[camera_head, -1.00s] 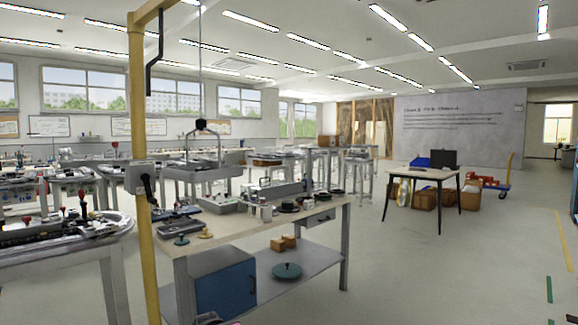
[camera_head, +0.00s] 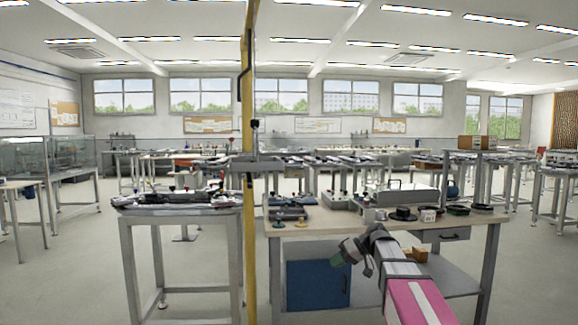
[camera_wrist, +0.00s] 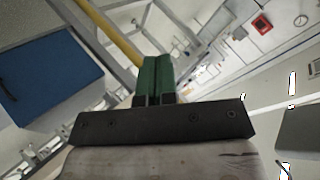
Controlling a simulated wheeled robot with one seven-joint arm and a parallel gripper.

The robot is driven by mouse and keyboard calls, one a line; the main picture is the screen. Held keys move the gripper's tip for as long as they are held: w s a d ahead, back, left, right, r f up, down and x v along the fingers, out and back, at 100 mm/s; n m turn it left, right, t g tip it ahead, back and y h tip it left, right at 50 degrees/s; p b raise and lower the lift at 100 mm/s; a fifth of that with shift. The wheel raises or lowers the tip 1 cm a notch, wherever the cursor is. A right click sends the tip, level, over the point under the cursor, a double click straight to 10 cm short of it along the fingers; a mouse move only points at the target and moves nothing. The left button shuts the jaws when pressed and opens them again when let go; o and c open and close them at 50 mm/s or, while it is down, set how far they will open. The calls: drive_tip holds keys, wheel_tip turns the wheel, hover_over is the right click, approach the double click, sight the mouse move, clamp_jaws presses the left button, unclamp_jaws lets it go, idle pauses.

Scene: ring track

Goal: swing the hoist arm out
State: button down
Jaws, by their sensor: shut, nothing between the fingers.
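The hoist's yellow post (camera_head: 249,260) stands upright just left of the workbench in the head view. Its yellow arm (camera_head: 252,22) runs near the top edge, seen almost end-on, so its direction is hard to judge. A black bent rod (camera_head: 244,72) hangs beside the post top. A dark hook block (camera_head: 255,124) hangs close to the post in this view. My gripper (camera_head: 338,260) is low in front of the bench, right of the post and apart from it. In the wrist view its green fingers (camera_wrist: 154,78) are together and empty, with the yellow post (camera_wrist: 105,35) beyond.
The workbench (camera_head: 300,228) carries trays, discs and small parts, with a blue cabinet (camera_head: 318,285) below. Another grey table (camera_head: 180,215) stands left of the post. Glass-sided tanks (camera_head: 50,155) are far left. Floor is open at the left front.

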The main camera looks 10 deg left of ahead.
wheel_tip(320, 180, up, 22)
drive_tip(key=w+a+n+g+y, duration=0.2)
drive_tip(key=w+a+n+y, duration=0.1)
drive_tip(key=n+y, duration=0.3)
drive_tip(key=n+g, duration=0.4)
drive_tip(key=n, duration=0.4)
approach(280, 163)
drive_tip(key=w+d, duration=0.5)
drive_tip(key=d, duration=0.1)
drive_tip(key=x, duration=1.3)
drive_tip(key=shift+w+a, duration=0.15)
drive_tip(key=shift+a, duration=0.1)
drive_tip(key=shift+s+a+m+t+y, duration=0.2)
drive_tip(key=shift+s+a, duration=0.2)
drive_tip(key=shift+a, duration=0.2)
drive_tip(key=shift+s+a+m+t+y, duration=0.1)
drive_tip(key=shift+s+a+m+t, duration=0.1)
drive_tip(key=shift+s+a, duration=0.35)
drive_tip(key=shift+a, duration=0.45)
